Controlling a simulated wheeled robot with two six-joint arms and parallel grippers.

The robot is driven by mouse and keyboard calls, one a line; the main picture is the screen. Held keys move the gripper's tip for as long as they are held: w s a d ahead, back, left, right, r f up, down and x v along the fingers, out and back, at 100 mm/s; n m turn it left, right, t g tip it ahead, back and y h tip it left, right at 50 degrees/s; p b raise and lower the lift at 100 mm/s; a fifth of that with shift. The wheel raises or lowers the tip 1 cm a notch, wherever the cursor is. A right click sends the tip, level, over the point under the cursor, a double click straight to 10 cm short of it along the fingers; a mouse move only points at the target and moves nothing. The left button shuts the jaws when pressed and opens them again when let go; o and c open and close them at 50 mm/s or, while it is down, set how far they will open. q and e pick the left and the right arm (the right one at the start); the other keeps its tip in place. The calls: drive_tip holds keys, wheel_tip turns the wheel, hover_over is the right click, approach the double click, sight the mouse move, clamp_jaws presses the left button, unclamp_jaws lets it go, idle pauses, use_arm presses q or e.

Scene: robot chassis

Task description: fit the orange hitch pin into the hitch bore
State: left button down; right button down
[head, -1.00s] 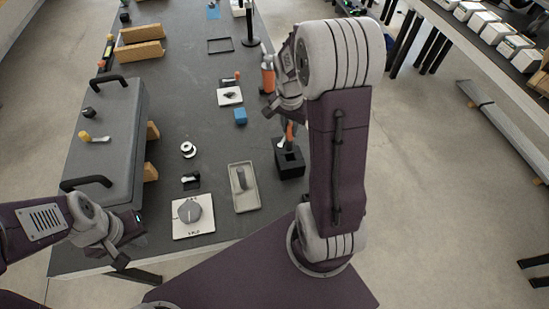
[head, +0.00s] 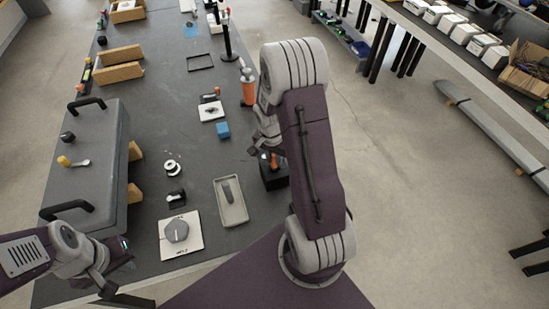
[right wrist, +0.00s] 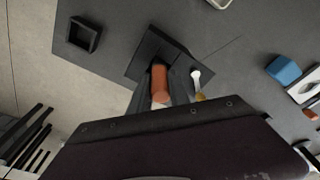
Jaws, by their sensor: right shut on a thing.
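The orange hitch pin (right wrist: 160,83) is held between the dark fingers of my right gripper (right wrist: 158,98), in the right wrist view. In the head view its orange part (head: 274,160) shows below my right gripper (head: 266,148), overlapping the black block's top edge. The black block (head: 273,181) stands near the table's right edge. In the right wrist view this block (right wrist: 84,35) has an open square socket, apart from the pin in the picture. I cannot see the pin's lower end. My left gripper (head: 114,275) is at lower left, away from these; its opening is unclear.
An orange cylinder (head: 248,92) stands behind. A grey case (head: 90,150) fills the table's left side. Open floor lies right.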

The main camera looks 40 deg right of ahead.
drive_tip(key=shift+f, duration=0.1)
drive_tip(key=shift+f+b, duration=0.25)
drive_tip(key=shift+b, duration=0.15)
drive_tip(key=c, duration=1.2)
unclamp_jaws()
drive_tip(key=shift+c, duration=0.2)
